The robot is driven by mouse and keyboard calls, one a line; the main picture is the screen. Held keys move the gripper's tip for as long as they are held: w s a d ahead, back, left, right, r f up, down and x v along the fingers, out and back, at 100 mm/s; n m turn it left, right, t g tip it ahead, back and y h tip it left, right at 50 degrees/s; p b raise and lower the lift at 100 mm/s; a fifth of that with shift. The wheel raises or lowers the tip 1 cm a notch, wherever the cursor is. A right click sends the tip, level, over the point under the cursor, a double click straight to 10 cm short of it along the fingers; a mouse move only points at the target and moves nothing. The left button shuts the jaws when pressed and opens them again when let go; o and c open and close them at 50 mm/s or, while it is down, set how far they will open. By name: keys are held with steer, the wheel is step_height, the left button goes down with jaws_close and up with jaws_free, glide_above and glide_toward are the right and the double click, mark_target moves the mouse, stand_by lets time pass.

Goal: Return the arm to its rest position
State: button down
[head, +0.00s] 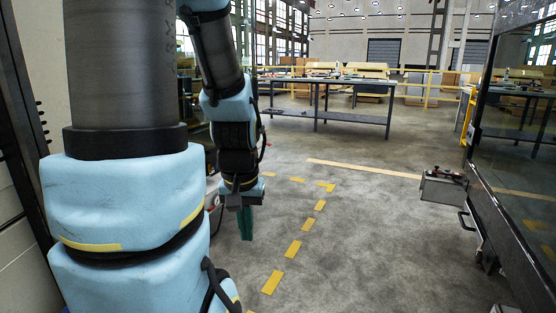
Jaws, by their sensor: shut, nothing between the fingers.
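My gripper (245,222) hangs at the end of my arm, left of the picture's middle, with its green fingers pointing down. The fingers are together and hold nothing. My arm, with light blue covers and dark links, fills the left side of the head view and hides what lies behind it. The gripper is in free air above the concrete floor (360,225), touching nothing that I can see.
A dark panelled structure (515,150) stands at the right, with a grey metal box (443,187) at its near side. A long dark workbench (325,95) stands at the back. Yellow dashes (293,249) mark the floor. The middle floor is clear.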

step_height(320, 180, up, 18)
steer(key=p, duration=1.5)
steer(key=shift+p, duration=0.4)
steer(key=shift+r, duration=0.1)
